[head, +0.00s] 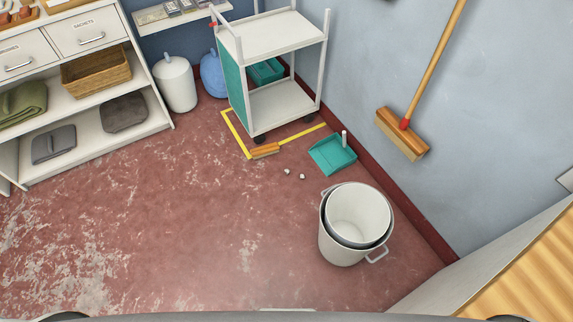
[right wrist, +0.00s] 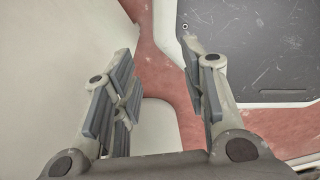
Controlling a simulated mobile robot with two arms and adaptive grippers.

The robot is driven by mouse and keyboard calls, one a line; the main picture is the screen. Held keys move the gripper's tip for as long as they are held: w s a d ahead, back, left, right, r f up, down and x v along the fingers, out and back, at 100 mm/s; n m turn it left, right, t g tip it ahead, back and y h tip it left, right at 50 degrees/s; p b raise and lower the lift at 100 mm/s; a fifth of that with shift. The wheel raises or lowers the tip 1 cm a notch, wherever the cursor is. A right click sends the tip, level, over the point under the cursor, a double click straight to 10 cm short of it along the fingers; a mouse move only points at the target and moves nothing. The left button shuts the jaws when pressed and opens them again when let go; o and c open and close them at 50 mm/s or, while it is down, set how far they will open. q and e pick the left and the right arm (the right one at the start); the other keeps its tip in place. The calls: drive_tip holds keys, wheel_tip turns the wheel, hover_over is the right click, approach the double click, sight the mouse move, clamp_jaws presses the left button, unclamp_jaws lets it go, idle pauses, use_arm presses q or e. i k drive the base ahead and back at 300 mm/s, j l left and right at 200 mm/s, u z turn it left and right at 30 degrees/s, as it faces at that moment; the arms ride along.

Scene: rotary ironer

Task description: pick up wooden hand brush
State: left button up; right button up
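The wooden hand brush (head: 265,150) lies on the red floor in the head view, at the corner of the yellow floor marking, just in front of the white trolley. The teal dustpan (head: 333,154) with a pale upright handle lies to its right. My right gripper (right wrist: 160,75) shows in the right wrist view with its two fingers spread apart and nothing between them. The brush does not show in that view. Neither gripper shows in the head view, so the left one is out of sight.
The white trolley (head: 272,36) stands behind the brush. Small pale crumbs (head: 302,177) lie in front. A white bucket (head: 346,250) stands at right, and a broom (head: 403,133) leans on the wall. Shelves (head: 90,135) are at left. The floor (head: 150,225) at front left is clear.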

sight(273, 148)
drive_tip(key=i+j+z, duration=0.15)
drive_tip(key=z, duration=0.3)
drive_tip(key=i+j+z, duration=0.1)
drive_tip(key=z, duration=0.35)
drive_tip(key=i+j+z, duration=0.1)
drive_tip(key=j, duration=0.3)
drive_tip(key=i+j, duration=0.2)
drive_tip(key=j, duration=0.25)
drive_tip(key=i+j+z, duration=0.15)
drive_tip(key=j, duration=0.3)
drive_tip(key=i+j, duration=0.15)
drive_tip(key=j, duration=0.3)
drive_tip(key=i+j+z, duration=0.15)
drive_tip(key=j, duration=0.3)
drive_tip(key=i+j, duration=0.1)
drive_tip(key=j, duration=0.35)
drive_tip(key=z, duration=0.05)
